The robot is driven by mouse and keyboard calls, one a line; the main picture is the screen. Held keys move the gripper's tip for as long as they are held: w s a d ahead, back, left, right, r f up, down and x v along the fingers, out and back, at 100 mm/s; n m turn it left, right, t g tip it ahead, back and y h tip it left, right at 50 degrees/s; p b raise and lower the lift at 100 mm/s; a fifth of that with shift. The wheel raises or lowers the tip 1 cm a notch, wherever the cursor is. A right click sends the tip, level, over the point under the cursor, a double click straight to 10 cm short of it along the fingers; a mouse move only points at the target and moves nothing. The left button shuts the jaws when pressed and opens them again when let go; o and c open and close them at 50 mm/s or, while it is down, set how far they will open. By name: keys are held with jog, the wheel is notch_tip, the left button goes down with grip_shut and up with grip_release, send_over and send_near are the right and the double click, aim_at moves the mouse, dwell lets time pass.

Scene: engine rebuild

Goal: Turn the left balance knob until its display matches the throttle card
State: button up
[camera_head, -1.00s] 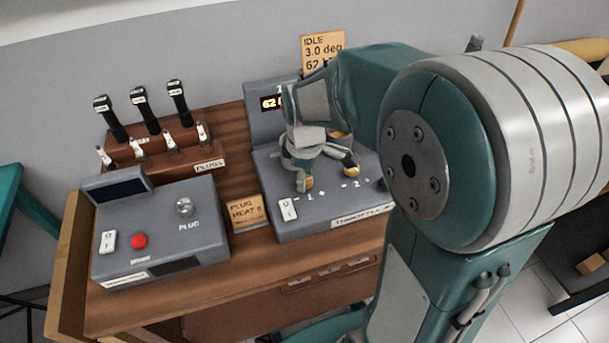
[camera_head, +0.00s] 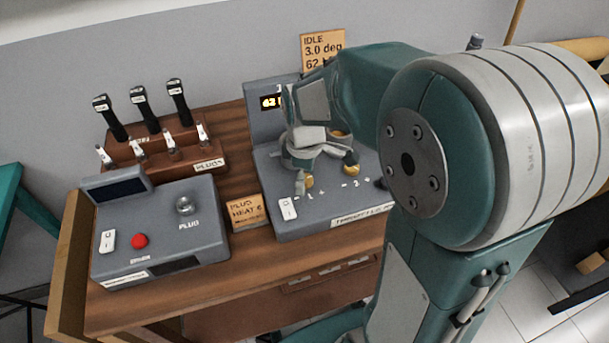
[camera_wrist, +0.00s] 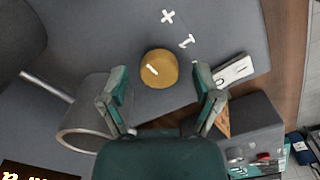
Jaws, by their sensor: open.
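The left balance knob (camera_wrist: 158,69), gold with a white mark, lies between the fingertips of my open gripper (camera_wrist: 160,83) in the wrist view. There are gaps on both sides of it. The labels "1" and "+" are printed beside it. The head view shows the knob (camera_head: 309,181) at one fingertip of my gripper (camera_head: 325,171). The lit display (camera_head: 269,102) is partly hidden by my arm; its digits start with 6, the rest is unclear. The throttle card (camera_head: 322,52) reads IDLE, 3.0 deg, 62, its lower right covered.
A white rocker switch (camera_head: 288,209) is left of the knob on the grey throttle box (camera_head: 330,215). The plug box (camera_head: 160,225) with a red button (camera_head: 140,240) stands further left. A plug card (camera_head: 248,212) stands between the boxes.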

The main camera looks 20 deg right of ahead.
jog(key=shift+r, duration=0.15)
notch_tip(320, 180, up, 12)
jog(key=shift+f, duration=0.2)
dwell(0.5)
jog(key=s+m+t, duration=0.5)
jog(key=s+m, duration=0.6)
jog(key=s, duration=0.3)
jog(key=shift+s+r+t, duration=0.15)
jog(key=shift+r+t, duration=0.1)
jog(key=shift+t, duration=0.05)
